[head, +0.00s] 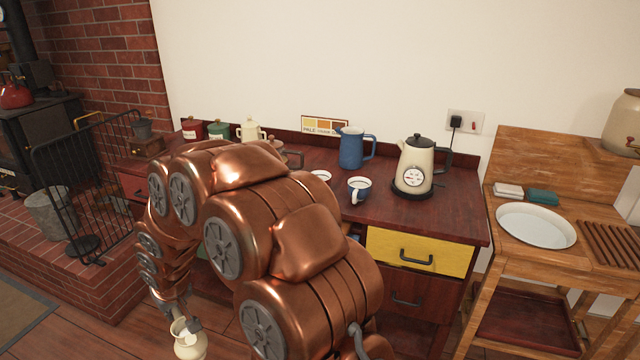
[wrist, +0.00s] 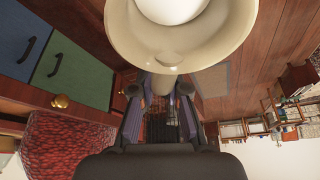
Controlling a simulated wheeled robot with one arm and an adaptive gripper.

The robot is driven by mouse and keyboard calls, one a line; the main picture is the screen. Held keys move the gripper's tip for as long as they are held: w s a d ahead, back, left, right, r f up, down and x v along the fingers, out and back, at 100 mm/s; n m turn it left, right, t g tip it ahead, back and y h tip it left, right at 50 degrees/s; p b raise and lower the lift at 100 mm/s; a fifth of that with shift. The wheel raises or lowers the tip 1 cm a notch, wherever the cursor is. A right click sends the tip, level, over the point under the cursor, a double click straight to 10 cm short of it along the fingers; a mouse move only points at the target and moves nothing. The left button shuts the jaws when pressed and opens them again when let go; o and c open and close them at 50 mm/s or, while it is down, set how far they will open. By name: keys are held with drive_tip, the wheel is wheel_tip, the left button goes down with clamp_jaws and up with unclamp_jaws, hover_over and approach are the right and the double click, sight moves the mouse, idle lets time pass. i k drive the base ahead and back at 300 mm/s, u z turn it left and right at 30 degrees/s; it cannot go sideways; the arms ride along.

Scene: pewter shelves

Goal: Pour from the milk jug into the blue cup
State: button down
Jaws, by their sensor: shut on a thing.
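The cream milk jug (head: 190,345) is low at the bottom left of the head view, in front of the counter and below its top. In the wrist view the milk jug (wrist: 225,45) fills the top, with white milk inside. My gripper (wrist: 160,90) is shut on the jug's near side; in the head view my gripper (head: 187,325) is small and partly hidden.
A blue pitcher (head: 351,150) stands behind the cup, and a cream kettle (head: 416,160) right of it. A white cup (head: 322,174) is partly hidden by my arm. Green (wrist: 75,68) and blue (wrist: 20,40) drawer fronts lie left in the wrist view. A black fireguard (head: 85,180) stands left.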

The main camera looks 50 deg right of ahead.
sight(358, 192)
drive_tip(key=u, duration=1.45)
drive_tip(key=k, duration=1.25)
drive_tip(key=z, duration=1.4)
drive_tip(key=i, duration=1)
drive_tip(key=u, duration=0.05)
